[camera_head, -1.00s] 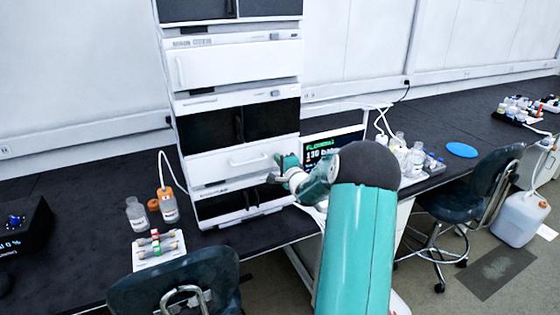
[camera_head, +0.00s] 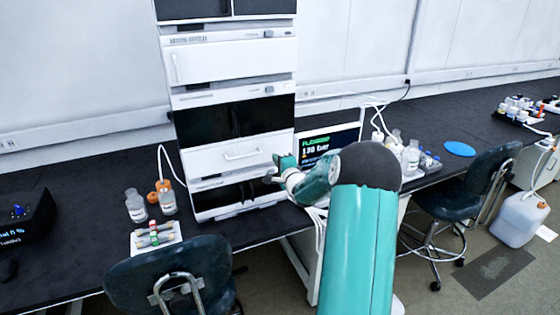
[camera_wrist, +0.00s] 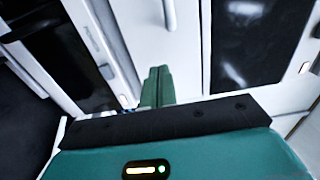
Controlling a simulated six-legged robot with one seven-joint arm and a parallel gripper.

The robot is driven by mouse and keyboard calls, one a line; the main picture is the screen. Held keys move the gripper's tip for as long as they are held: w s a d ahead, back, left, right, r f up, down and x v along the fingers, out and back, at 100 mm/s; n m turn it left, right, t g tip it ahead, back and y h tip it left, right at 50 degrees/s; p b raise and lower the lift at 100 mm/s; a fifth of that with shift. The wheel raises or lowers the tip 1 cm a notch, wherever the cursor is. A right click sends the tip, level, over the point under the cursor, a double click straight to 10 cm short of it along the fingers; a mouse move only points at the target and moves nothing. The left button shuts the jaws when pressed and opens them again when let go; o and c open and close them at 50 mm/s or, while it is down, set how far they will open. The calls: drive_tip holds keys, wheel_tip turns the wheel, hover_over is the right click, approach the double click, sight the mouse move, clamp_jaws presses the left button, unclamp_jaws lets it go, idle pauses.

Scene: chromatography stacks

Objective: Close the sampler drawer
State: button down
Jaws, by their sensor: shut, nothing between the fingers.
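The sampler drawer (camera_head: 215,165) is the white front with a bar handle (camera_head: 242,155), low in the instrument stack between two dark-windowed sections. In the wrist view its white face (camera_wrist: 187,55) and handle (camera_wrist: 169,14) show ahead of my fingers. My gripper (camera_head: 275,171) is at the lower right end of the drawer front. In the wrist view its green fingers (camera_wrist: 157,82) are together and empty, close to the white face. I cannot tell whether they touch it. Any gap behind the drawer front is too small to make out.
Bottles (camera_head: 150,204) and a white tray of vials (camera_head: 155,238) stand left of the stack. A screen (camera_head: 328,143) is just right of my gripper. Two dark chairs (camera_head: 172,275) (camera_head: 455,190) stand in front of the black bench (camera_head: 75,210).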

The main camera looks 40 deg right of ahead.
drive_tip(key=v, duration=1)
drive_tip(key=s+a+r+n+g, duration=0.2)
drive_tip(key=a+r+n, duration=0.15)
drive_tip(key=a, duration=0.35)
drive_tip(key=s+a+r+n+g, duration=0.1)
drive_tip(key=a+r+n+g, duration=0.1)
drive_tip(key=a+n, duration=0.35)
drive_tip(key=s+a+r+n+g, duration=0.2)
drive_tip(key=a+r+g, duration=0.1)
drive_tip(key=a, duration=0.6)
drive_tip(key=s+a+n+g+y, duration=0.4)
drive_tip(key=s+a+n, duration=0.6)
drive_tip(key=s+a, duration=0.7)
drive_tip(key=s+y, duration=0.1)
drive_tip(key=s, duration=0.3)
drive_tip(key=shift+r+g, duration=0.4)
drive_tip(key=shift+d, duration=0.15)
